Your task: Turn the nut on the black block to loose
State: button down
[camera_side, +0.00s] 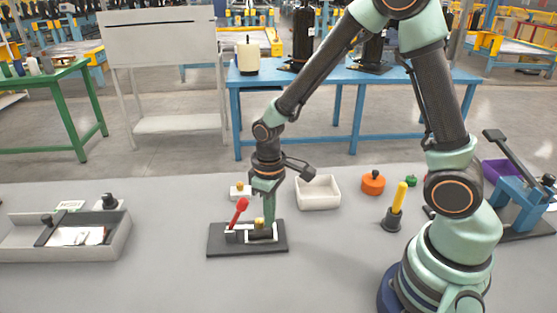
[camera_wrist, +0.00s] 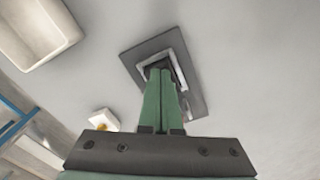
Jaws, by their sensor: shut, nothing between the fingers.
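The black block (camera_side: 220,243) is a flat dark base on the grey table, with a red-handled lever (camera_side: 238,213) tilted at its left. A small brass-coloured piece (camera_side: 259,223), which looks like the nut, stands near its middle. My gripper (camera_side: 270,228) points down with its fingers shut and empty, just right of the brass piece. I cannot tell whether they touch. In the wrist view the black block (camera_wrist: 194,101) lies beyond the green fingers (camera_wrist: 166,82), which hide the nut. The position of the nut's turn cannot be read.
A white bin (camera_side: 318,193) stands behind and right of the block; a small white block with a brass top (camera_side: 240,192) is behind it. A grey tray (camera_side: 110,242) is at left. An orange knob (camera_side: 373,183) and a yellow-handled tool (camera_side: 398,200) stand right. Table in front is clear.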

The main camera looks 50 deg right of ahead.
aim_at(268, 232)
notch_tip(268, 232, up, 6)
jog(key=shift+f, duration=0.15)
dwell(0.3)
jog(key=shift+s+a+f, duration=0.1)
jog(key=shift+a+f, duration=0.05)
jog(key=shift+f, duration=0.85)
jog(key=shift+a+f, duration=0.2)
jog(key=shift+f, duration=0.8)
jog(key=shift+s+a+f, duration=0.1)
jog(key=shift+a+f, duration=0.05)
jog(key=shift+f, duration=0.85)
jog(key=shift+w, duration=0.45)
